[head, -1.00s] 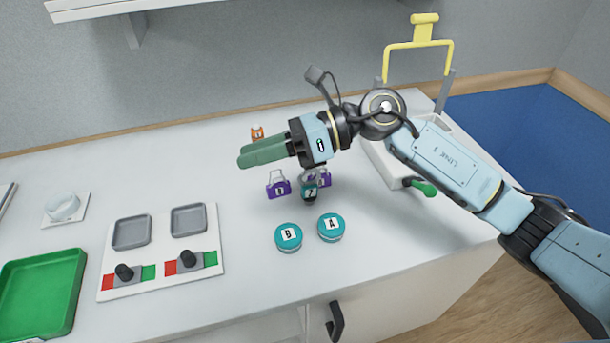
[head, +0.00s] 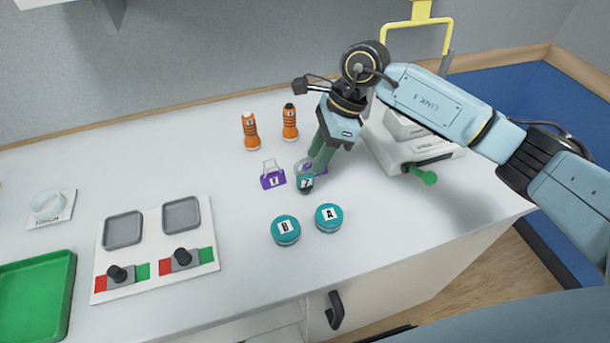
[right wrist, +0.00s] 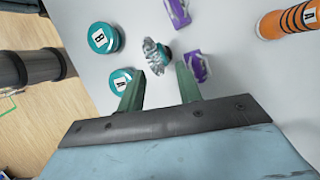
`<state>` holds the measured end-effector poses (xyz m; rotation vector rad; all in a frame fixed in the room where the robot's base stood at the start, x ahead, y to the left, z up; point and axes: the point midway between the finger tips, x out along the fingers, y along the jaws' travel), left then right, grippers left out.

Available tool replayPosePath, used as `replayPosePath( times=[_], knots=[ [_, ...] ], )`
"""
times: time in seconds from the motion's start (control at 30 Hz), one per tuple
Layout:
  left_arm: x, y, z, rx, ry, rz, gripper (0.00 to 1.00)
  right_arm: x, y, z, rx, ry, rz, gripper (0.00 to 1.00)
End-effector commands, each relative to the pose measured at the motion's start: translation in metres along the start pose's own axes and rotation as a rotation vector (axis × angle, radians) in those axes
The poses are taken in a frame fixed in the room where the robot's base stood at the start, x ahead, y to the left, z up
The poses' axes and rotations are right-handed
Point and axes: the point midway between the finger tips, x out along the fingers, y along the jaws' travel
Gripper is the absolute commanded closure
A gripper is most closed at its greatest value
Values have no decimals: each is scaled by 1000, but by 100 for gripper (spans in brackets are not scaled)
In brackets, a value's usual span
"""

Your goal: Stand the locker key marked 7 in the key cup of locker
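A small teal and dark item marked 7 (head: 306,182) stands on the white counter among purple padlock-like items; I take it for the key. In the right wrist view, a teal and silvery item (right wrist: 157,56) lies just beyond the fingertips, apart from them. My right gripper (head: 316,164) points down at the item marked 7 from behind, partly covering the purple item there. In the right wrist view its green fingers (right wrist: 160,80) are apart with nothing between them. I cannot make out a key cup. My left gripper is not in view.
Teal round tins B (head: 286,230) and A (head: 328,217) stand in front. A purple padlock-like item (head: 273,180) is to the left, two orange bottles (head: 251,131) (head: 290,123) behind. A switch panel (head: 155,245) and green tray (head: 36,295) lie left; a white device (head: 415,148) stands right.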

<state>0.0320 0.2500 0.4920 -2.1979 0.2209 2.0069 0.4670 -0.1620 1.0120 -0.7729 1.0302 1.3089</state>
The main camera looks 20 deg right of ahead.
Motion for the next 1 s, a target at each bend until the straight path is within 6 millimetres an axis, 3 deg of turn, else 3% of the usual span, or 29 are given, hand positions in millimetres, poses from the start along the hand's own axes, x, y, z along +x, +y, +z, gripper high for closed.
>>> replayPosePath(
  times=[0.17,0.5,0.73,1.0],
  knots=[
    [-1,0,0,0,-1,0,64,9,0,0,0,-1,0,65],
    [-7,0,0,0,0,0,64,54,0,-1,1,-3,2,65],
    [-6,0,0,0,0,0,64,56,0,-2,0,-2,-1,65],
    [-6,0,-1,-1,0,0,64,55,0,-2,0,-2,-1,100]
  ],
)
